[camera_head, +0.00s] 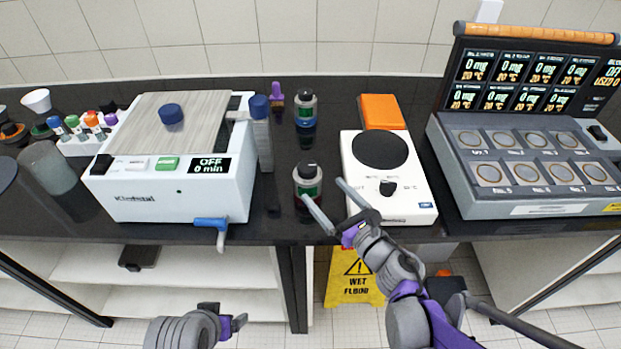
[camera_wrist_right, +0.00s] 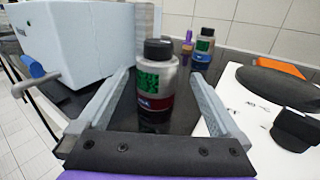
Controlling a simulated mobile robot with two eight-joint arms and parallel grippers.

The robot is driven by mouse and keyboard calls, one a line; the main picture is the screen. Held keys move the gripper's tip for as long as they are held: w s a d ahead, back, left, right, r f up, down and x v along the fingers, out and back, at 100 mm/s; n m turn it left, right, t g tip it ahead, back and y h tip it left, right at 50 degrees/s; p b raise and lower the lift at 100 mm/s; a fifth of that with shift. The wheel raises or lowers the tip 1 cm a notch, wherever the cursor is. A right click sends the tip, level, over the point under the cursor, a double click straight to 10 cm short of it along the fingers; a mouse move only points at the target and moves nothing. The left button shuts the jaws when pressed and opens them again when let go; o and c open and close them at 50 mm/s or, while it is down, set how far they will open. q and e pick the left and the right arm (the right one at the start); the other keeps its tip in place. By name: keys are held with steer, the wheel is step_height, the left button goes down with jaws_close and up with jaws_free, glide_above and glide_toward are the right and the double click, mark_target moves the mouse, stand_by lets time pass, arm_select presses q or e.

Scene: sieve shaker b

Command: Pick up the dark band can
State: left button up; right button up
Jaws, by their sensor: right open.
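A dark-capped can (camera_head: 307,182) with a green label and a dark red band at its base stands upright near the counter's front edge. It also shows in the right wrist view (camera_wrist_right: 154,82). A similar can (camera_head: 305,108) stands behind it, and which one is the dark band can is not certain. My right gripper (camera_head: 321,188) is open, its fingers pointing at the near can. In the right wrist view the near can appears between the fingers, not gripped. My left gripper (camera_head: 222,322) is low in front of the counter; its jaws do not show clearly.
A white boxy machine (camera_head: 150,205) with a blue-handled lever (camera_head: 212,222) stands left of the cans. A white hotplate (camera_head: 405,205) stands close on the right, with an orange block (camera_head: 382,111) behind it. A grey multi-well unit (camera_head: 465,200) is further right.

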mark_target(314, 185)
steer(key=shift+n, duration=0.3)
steer(key=x, duration=0.4)
steer(key=shift+a, duration=0.5)
steer(key=shift+r+x, duration=0.15)
steer(key=shift+x, duration=1.4)
steer(key=shift+r+x, duration=0.15)
steer(key=shift+x, duration=1.35)
steer(key=shift+d, duration=0.2)
jaws_close()
